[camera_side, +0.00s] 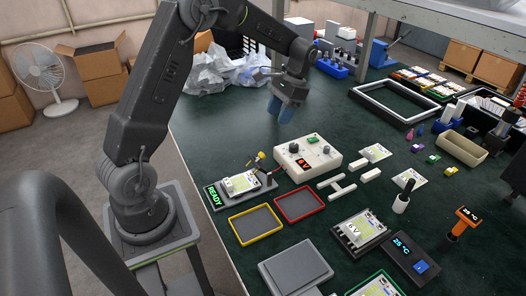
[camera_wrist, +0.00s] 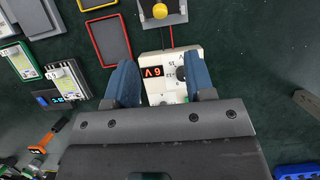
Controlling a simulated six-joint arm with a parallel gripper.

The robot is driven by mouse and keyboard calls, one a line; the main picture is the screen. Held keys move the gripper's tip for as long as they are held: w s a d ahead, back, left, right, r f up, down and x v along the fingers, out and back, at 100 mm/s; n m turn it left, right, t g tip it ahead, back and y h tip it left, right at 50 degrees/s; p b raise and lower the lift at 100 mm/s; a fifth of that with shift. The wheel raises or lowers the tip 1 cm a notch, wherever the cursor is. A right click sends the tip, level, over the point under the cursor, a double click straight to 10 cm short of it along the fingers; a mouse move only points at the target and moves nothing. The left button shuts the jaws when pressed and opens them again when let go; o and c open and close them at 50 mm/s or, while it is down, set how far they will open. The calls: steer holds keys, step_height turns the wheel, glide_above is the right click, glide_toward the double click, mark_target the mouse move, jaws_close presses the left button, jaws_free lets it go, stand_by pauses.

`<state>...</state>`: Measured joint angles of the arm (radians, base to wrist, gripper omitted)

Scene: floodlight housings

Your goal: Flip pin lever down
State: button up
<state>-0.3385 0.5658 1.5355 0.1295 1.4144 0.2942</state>
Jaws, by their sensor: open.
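A lever with a yellow ball knob (camera_side: 261,155) stands up from a dark fixture in the side view. In the wrist view the yellow knob (camera_wrist: 160,11) shows at the top edge, on a grey block, seen from above. The fixture carries a white labelled part (camera_side: 241,184) and a green READY display (camera_side: 216,195). My gripper (camera_side: 288,108) hangs above the table, behind and above the lever, apart from it. In the wrist view its two blue fingers (camera_wrist: 162,85) are spread with nothing held between them. The fixture's READY end is out of the wrist view.
A white power supply box (camera_side: 308,157) with a red display and knob stands beside the fixture; it lies below my fingers in the wrist view (camera_wrist: 172,72). Red (camera_side: 299,204) and yellow (camera_side: 255,224) trays lie in front. Green table is clear behind the box.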

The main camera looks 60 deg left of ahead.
mark_target(262, 153)
steer(key=x, duration=1.3)
steer(key=shift+f, duration=0.25)
steer(key=c, duration=0.9)
steer(key=shift+s, duration=0.1)
steer(key=shift+s+t, duration=0.45)
steer(key=shift+t, duration=0.35)
steer(key=shift+s+t, duration=0.4)
steer(key=shift+t, duration=0.4)
steer(key=shift+s+f+t, duration=0.3)
steer(key=shift+s+t, duration=0.3)
steer(key=shift+t, duration=0.7)
